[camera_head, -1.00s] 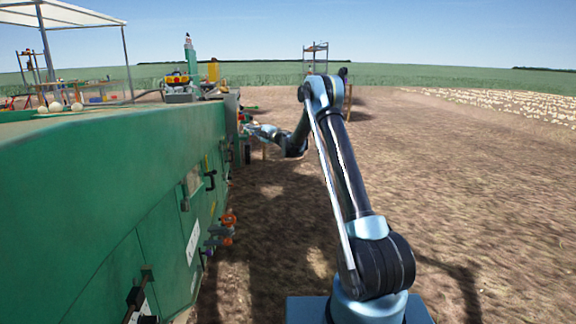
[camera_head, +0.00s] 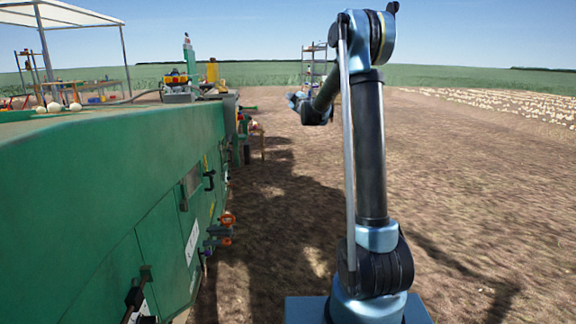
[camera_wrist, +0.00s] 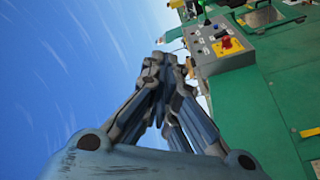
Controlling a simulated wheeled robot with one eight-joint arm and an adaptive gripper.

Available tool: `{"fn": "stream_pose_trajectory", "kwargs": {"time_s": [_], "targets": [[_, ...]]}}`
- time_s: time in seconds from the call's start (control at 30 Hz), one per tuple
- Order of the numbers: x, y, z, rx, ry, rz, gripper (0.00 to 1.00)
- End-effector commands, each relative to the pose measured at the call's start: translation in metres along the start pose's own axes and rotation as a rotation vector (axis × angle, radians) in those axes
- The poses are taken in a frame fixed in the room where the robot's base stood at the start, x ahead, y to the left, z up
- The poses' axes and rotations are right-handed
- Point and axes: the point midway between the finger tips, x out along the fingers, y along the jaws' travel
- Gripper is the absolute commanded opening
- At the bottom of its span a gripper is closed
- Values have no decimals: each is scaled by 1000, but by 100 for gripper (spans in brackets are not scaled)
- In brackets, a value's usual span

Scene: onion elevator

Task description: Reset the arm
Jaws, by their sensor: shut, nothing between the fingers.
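My arm stands nearly upright in the head view, its upper link raised and its forearm bent away from me. My gripper (camera_wrist: 170,66) shows in the wrist view with its fingers together and nothing between them. In the head view the far end of the arm hangs in the air to the right of the green machine, apart from it, and the fingers cannot be made out there.
The long green machine (camera_head: 110,190) fills the left side, with valves (camera_head: 222,230) and handles on its side. A grey control box with a red switch (camera_wrist: 227,43) shows in the wrist view. A metal rack (camera_head: 314,64) stands far off. Bare soil (camera_head: 480,180) lies open at right.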

Motion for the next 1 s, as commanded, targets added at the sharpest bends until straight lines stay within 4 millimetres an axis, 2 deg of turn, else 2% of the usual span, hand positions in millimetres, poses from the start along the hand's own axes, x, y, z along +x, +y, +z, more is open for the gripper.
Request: {"fn": "stream_pose_trajectory", "kwargs": {"time_s": [0.2, 0.5, 0.77, 1.0], "targets": [[-54, 31, 26, 85, -153, 12, 0], [-136, 47, 57, 206, -364, 19, 0], [-217, 43, 82, 315, -542, 2, 0], [-296, 26, 104, 417, -703, -29, 0]]}}
